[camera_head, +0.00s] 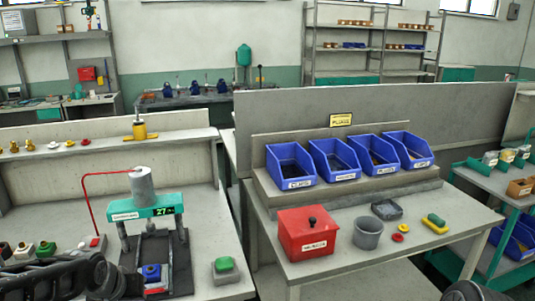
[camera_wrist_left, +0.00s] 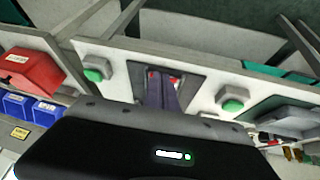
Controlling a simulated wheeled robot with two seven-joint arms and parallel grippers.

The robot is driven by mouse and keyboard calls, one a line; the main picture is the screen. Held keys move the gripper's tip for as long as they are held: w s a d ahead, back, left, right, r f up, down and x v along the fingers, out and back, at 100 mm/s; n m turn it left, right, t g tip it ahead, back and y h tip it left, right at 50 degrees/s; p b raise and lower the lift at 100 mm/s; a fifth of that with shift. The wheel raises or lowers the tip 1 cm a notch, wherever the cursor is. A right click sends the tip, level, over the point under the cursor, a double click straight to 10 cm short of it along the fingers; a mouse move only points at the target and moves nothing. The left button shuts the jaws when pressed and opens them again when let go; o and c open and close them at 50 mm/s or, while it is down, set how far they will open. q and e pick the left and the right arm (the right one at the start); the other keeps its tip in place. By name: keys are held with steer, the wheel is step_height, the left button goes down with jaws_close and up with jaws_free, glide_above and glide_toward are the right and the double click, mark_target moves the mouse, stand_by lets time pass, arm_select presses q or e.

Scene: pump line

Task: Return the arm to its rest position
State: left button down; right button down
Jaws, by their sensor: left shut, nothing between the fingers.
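My left arm (camera_head: 55,280) comes in low at the left of the head view, over the front of the left bench. In the left wrist view my left gripper (camera_wrist_left: 162,90) is shut and empty, its fingers in front of the dark base plate of the press. The fingertips do not show clearly in the head view. A dark part of my right arm (camera_head: 465,291) shows at the bottom right; its gripper is out of sight.
A green button box (camera_head: 225,270) sits right of the press. The right table (camera_head: 350,273) bears a lidded red box (camera_head: 308,233), a grey cup (camera_head: 368,233) and several blue bins (camera_head: 290,166). A gap separates the benches. A green-framed cart (camera_head: 500,185) stands far right.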

arm_select(q)
steer(key=s+d+f+h, duration=0.2)
steer(key=d+f, duration=0.6)
steer(key=f, duration=0.2)
steer(key=s+d+f+h, duration=0.1)
steer(key=s+d+f, duration=0.1)
steer(key=d+f, duration=0.7)
steer(key=s+d+f+g, duration=0.2)
steer(key=s+d+f, duration=0.2)
steer(key=s+f, duration=0.3)
steer(key=s+d+f+m+g+h, duration=0.1)
steer(key=s+d+f+g, duration=0.2)
steer(key=s, duration=0.9)
steer(key=d+x, duration=0.1)
steer(key=x, duration=0.3)
steer(key=shift+s, duration=0.25)
